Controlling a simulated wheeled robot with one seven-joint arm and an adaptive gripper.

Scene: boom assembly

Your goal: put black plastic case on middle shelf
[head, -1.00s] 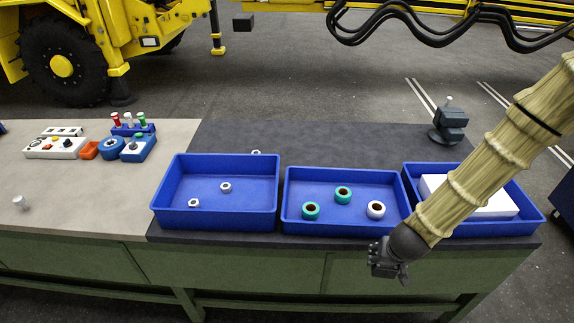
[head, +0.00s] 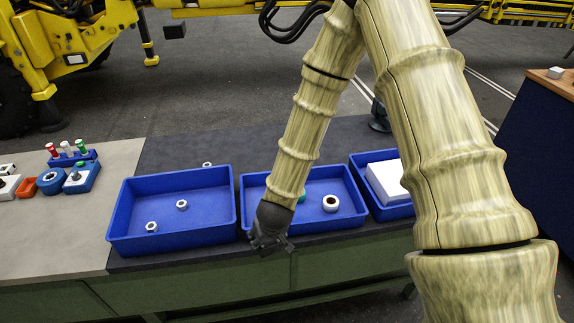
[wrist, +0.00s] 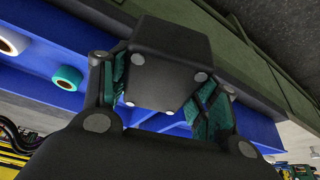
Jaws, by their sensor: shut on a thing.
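My gripper (head: 268,243) hangs in front of the middle blue bin, by the front edge of the workbench. In the wrist view its two fingers (wrist: 163,103) with teal pads are shut on a black case (wrist: 172,50) with small grey round spots, which I take to be the black plastic case. The case sits between the pads. In the head view I cannot tell the case apart from the dark gripper. I cannot make out a middle shelf in any view.
Blue bins stand along the bench: one with nuts (head: 170,235), one with rings (head: 345,217), one with a white block (head: 384,183). A blue cabinet with a wooden top (head: 545,120) stands at the right. Dark floor lies between it and the bench.

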